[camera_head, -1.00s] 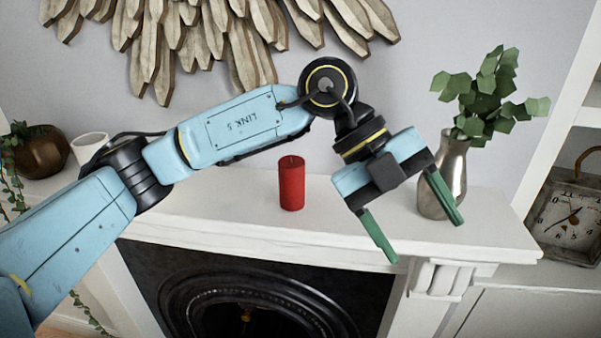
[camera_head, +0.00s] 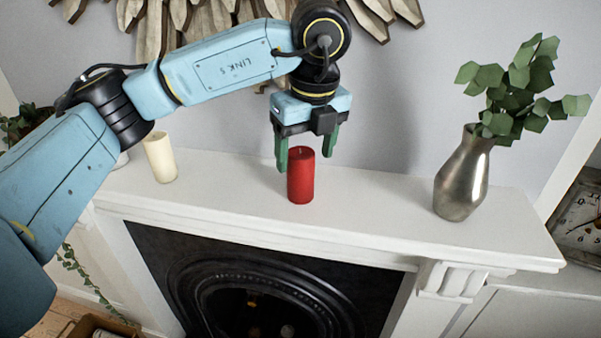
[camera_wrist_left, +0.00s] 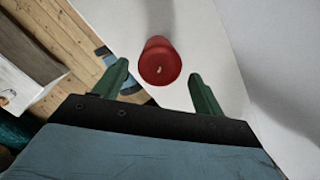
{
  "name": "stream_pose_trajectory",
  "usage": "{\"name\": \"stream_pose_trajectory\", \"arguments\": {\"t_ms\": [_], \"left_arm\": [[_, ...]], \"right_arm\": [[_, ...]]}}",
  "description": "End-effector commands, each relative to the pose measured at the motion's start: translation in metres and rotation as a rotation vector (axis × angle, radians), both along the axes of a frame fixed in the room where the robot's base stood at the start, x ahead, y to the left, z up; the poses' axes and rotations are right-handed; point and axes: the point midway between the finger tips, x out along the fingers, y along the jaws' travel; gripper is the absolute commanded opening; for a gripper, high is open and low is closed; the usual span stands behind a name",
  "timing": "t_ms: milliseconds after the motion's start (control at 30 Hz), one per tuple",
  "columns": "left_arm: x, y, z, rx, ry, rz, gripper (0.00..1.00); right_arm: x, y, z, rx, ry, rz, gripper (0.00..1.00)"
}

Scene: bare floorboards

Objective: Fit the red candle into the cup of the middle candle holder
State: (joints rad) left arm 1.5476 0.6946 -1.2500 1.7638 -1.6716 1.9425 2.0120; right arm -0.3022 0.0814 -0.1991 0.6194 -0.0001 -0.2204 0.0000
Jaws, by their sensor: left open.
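The red candle (camera_head: 301,182) stands upright on the white mantel shelf. It also shows in the left wrist view (camera_wrist_left: 160,62), end-on, with its wick towards me. My left gripper (camera_head: 305,160) hangs over the candle with its green fingers pointing down. The fingers are open, one to each side of the candle's top in the head view. In the left wrist view the candle sits between and just beyond the open fingertips (camera_wrist_left: 158,72); I see no clear contact. No candle holder shows in any view. My right gripper is not in view.
A cream candle (camera_head: 160,158) stands left on the mantel (camera_head: 385,210). A metal vase (camera_head: 462,182) with green leaves stands to the right. Wooden wall decor (camera_head: 185,20) hangs behind. The fireplace (camera_head: 255,285) is below, a clock (camera_head: 578,225) at far right.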

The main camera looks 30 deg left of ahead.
Motion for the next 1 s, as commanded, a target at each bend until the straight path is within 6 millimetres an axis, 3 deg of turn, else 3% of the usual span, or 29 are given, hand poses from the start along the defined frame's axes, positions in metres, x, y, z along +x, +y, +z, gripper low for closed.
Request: {"name": "stream_pose_trajectory", "arguments": {"t_ms": [167, 433, 733, 1000], "left_arm": [[0.001, 0.005, -0.012, 0.001, 0.003, -0.001, 0.7], [0.006, 0.015, -0.048, 0.0, 0.002, -0.002, 0.7], [0.006, 0.016, -0.054, -0.002, 0.001, -0.002, 0.7], [0.006, 0.016, -0.054, -0.002, 0.001, -0.002, 0.35]], "right_arm": [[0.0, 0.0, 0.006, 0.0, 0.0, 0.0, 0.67], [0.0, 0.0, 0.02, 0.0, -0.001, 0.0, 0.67], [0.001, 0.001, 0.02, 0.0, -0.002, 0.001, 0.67], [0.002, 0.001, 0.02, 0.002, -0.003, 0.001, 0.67]]}}
